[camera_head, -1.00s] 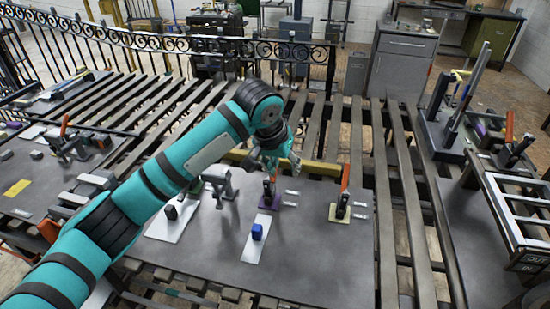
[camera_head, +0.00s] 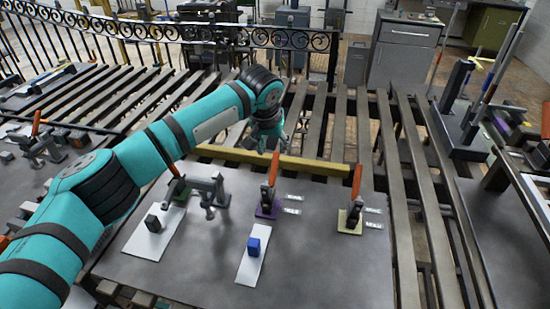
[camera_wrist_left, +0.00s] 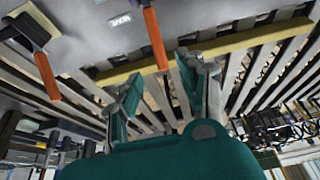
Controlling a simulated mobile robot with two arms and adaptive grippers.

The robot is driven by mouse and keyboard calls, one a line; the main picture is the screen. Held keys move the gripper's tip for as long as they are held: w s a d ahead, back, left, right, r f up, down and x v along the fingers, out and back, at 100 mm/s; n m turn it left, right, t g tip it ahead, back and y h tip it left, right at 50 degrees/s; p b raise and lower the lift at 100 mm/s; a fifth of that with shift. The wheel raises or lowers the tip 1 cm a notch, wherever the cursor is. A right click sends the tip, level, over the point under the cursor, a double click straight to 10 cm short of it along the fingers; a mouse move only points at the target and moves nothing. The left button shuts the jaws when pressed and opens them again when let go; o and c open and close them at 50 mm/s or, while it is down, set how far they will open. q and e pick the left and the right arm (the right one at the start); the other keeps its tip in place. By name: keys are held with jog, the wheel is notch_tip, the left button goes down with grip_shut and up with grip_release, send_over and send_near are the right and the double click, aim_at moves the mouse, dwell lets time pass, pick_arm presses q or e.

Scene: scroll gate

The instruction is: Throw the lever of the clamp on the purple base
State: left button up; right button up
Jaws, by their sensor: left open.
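The clamp on the purple base (camera_head: 266,212) stands on the grey table plate. Its orange lever (camera_head: 272,169) points up. In the left wrist view an orange lever (camera_wrist_left: 155,38), seemingly this one, comes down from the top edge, with its base out of frame. My left gripper (camera_head: 270,143) is open and empty, just behind and above the lever tip in the head view. In the left wrist view its two fingers (camera_wrist_left: 165,78) are spread, with the lever's end near the gap. I cannot tell if they touch. My right gripper is not in view.
A clamp on a yellow base (camera_head: 350,217) with an orange lever stands to the right. A blue block (camera_head: 253,246) sits on a white strip in front. A yellow bar (camera_head: 310,166) runs behind.

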aim_at(275, 160)
pick_arm(q)
jog(key=x, duration=0.5)
jog(key=shift+w+f+p, duration=0.1)
jog(key=shift+f+p, duration=0.2)
jog(key=shift+f, duration=0.05)
jog(key=shift+x, duration=1.15)
jog(key=shift+w+d+f, duration=0.1)
jog(key=shift+w+f, duration=0.15)
jog(key=shift+f, duration=0.2)
grip_shut()
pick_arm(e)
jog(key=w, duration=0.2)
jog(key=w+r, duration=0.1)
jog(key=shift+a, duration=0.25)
